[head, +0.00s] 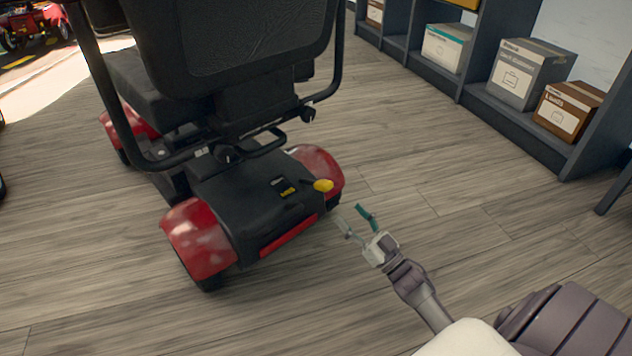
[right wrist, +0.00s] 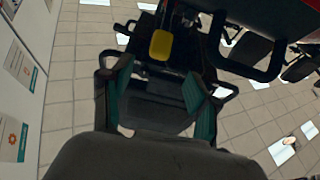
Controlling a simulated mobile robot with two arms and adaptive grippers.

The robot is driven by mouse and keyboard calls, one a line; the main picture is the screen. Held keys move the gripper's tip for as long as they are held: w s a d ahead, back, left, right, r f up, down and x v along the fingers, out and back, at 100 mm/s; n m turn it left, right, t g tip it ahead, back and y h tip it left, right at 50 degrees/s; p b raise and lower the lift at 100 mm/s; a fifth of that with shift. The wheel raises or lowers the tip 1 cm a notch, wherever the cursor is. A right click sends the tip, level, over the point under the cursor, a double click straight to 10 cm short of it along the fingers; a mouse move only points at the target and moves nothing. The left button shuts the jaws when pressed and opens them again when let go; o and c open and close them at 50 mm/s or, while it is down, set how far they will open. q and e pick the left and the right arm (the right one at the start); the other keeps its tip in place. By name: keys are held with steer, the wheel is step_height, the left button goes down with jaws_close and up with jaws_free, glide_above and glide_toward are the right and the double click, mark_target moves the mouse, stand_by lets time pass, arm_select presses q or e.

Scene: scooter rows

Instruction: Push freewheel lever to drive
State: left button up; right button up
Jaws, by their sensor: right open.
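The freewheel lever is a yellow paddle (head: 323,185) at the rear right corner of the red and black scooter (head: 255,205). The yellow lever (right wrist: 161,45) also shows in the right wrist view, near the top and between the lines of my two fingers. My right gripper (head: 354,213) is open and empty, just right of and below the lever in the head view, with a gap between them. Its green-padded fingers (right wrist: 158,72) stand apart in the right wrist view. My left gripper is out of view.
The scooter's black seat (head: 240,40) and bent side bars rise above its rear cover. Grey shelves (head: 500,110) with several boxes stand along the upper right. Wood-look floor (head: 480,235) is clear right of the scooter. Another red scooter (head: 35,22) stands far left.

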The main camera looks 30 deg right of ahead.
mark_target(329, 190)
steer(key=b+x, duration=0.4)
steer(key=x, duration=0.5)
steer(key=shift+w+a+r, duration=0.1)
steer(key=shift+w+a, duration=0.05)
steer(key=shift+w, duration=0.25)
steer(key=shift+w+a+r+b, duration=0.1)
steer(key=shift+w+r+b, duration=0.3)
steer(key=shift+w, duration=0.2)
jaws_close()
